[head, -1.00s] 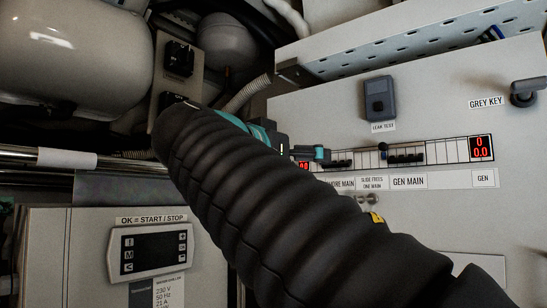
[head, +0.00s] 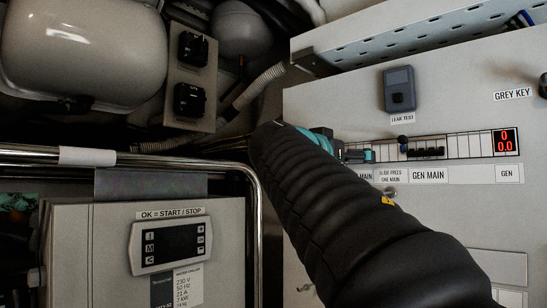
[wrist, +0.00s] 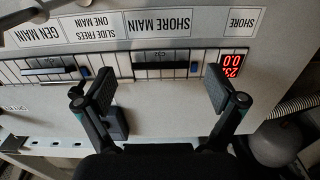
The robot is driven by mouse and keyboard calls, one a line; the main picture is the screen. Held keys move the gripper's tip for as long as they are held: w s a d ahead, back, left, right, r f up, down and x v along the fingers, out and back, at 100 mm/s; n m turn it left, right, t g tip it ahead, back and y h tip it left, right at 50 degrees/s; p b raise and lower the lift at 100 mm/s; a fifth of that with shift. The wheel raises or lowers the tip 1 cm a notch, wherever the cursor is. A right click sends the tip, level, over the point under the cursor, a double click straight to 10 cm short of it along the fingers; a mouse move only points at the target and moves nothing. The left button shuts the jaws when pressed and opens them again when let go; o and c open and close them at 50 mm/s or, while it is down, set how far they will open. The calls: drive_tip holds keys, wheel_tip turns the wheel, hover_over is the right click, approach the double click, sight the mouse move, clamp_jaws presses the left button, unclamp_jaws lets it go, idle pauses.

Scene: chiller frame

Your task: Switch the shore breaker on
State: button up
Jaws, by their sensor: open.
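The shore breaker (wrist: 160,68) is a dark bar in the panel's breaker row, under the SHORE MAIN label (wrist: 160,23) in the upside-down wrist view. A small blue piece (wrist: 194,67) sits at its right end there. I cannot tell its on or off position. A red shore display (wrist: 232,66) is lit beside it and its lower line reads 0.0. My gripper (wrist: 160,90) is open and empty, with its fingers on either side of the breaker in the picture. I cannot tell whether they touch the panel. In the head view my arm hides the shore breaker.
The GEN MAIN breaker (head: 425,153) and red gen display (head: 506,142) are farther right. A leak test box (head: 398,88) juts out above the row. A key switch (head: 542,86) is at the right edge. A perforated tray (head: 400,42) runs above; a chiller controller (head: 170,245) is lower left.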

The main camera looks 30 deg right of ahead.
drive_tip(key=shift+x, duration=1.15)
drive_tip(key=shift+c, duration=0.3)
drive_tip(key=c, duration=1.1)
drive_tip(key=shift+s+a, duration=0.1)
drive_tip(key=shift+r, duration=0.15)
drive_tip(key=shift+a+r+g+y+p, duration=0.1)
drive_tip(key=shift+r+g+y+p, duration=0.25)
drive_tip(key=shift+y, duration=0.55)
drive_tip(key=shift+r+g+y+p, duration=0.15)
drive_tip(key=shift+g+y+p, duration=0.25)
drive_tip(key=shift+y, duration=0.5)
drive_tip(key=shift+r+g+y, duration=0.2)
drive_tip(key=shift+g+y, duration=0.25)
drive_tip(key=shift+y, duration=0.45)
